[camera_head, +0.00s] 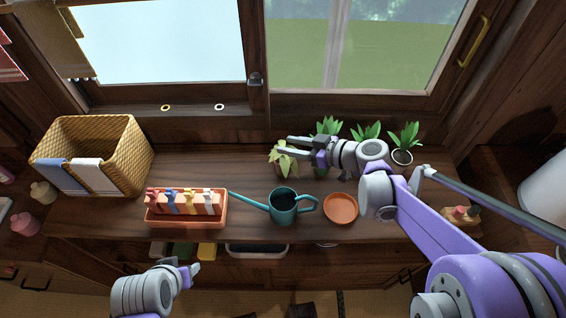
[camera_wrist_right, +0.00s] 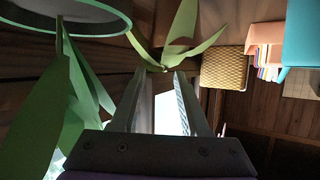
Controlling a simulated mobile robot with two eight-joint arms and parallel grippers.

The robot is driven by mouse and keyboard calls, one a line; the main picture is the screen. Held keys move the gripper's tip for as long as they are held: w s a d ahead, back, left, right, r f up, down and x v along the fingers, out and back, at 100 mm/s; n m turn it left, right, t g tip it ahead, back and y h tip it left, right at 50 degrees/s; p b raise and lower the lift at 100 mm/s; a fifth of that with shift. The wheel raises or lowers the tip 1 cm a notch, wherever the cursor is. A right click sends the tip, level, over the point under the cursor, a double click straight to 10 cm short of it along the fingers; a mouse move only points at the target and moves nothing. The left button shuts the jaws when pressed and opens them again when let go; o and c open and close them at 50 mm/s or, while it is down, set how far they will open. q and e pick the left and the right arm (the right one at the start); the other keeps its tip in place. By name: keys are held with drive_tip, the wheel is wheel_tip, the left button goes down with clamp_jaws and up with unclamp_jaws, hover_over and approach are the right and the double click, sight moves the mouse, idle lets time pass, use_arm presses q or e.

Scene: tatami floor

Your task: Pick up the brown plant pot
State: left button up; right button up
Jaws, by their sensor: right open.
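A pale-leaved potted plant (camera_head: 284,158) stands on the wooden counter beside my right gripper's fingertips. Its leaves largely hide its pot, so I cannot tell clearly whether this is the brown one. My right gripper (camera_head: 284,146) is open, reaching left above the counter at this plant. In the right wrist view, the open fingers (camera_wrist_right: 163,76) point toward green leaves (camera_wrist_right: 172,50), with nothing clearly held between them. My left gripper (camera_head: 184,270) is low, in front of the counter; its jaws are too small to judge.
More plants (camera_head: 328,128) (camera_head: 366,132) (camera_head: 403,140) stand along the window side, close to my right gripper. A teal watering can (camera_head: 283,207), an orange saucer (camera_head: 341,208), an orange planter (camera_head: 160,216) with colourful items and a wicker basket (camera_head: 122,150) are on the counter.

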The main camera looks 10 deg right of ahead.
drive_tip(key=x, duration=0.5)
drive_tip(key=shift+a+f+b, duration=0.3)
drive_tip(key=shift+a+f, duration=0.05)
drive_tip(key=shift+s, duration=0.1)
clamp_jaws()
idle(1.0)
